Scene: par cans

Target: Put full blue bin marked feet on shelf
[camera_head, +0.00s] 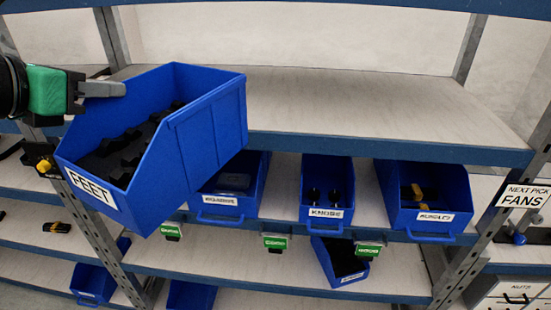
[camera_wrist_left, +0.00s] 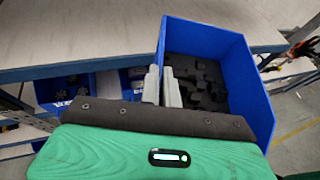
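The blue bin marked FEET (camera_head: 215,125) is held in the air in front of the rack, tilted, with its label toward the lower left. It contains many black foot-like parts. My left gripper (camera_head: 115,89) is at the bin's left rim. In the left wrist view, the bin (camera_wrist_left: 245,85) has its side wall between the two fingers of the left gripper (camera_wrist_left: 162,88), which look closed on it. The upper shelf (camera_head: 370,105) behind the bin is pale with a blue front edge, and its visible part is empty. My right gripper is not in view.
On the shelf below stand blue bins, one marked KNOBS (camera_head: 326,190) and another with black and yellow parts (camera_head: 430,205). Metal uprights flank the shelves, the right one (camera_head: 500,195) near a NEXT PICK FANS sign (camera_head: 523,195). A tilted blue bin (camera_head: 340,262) sits lower down.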

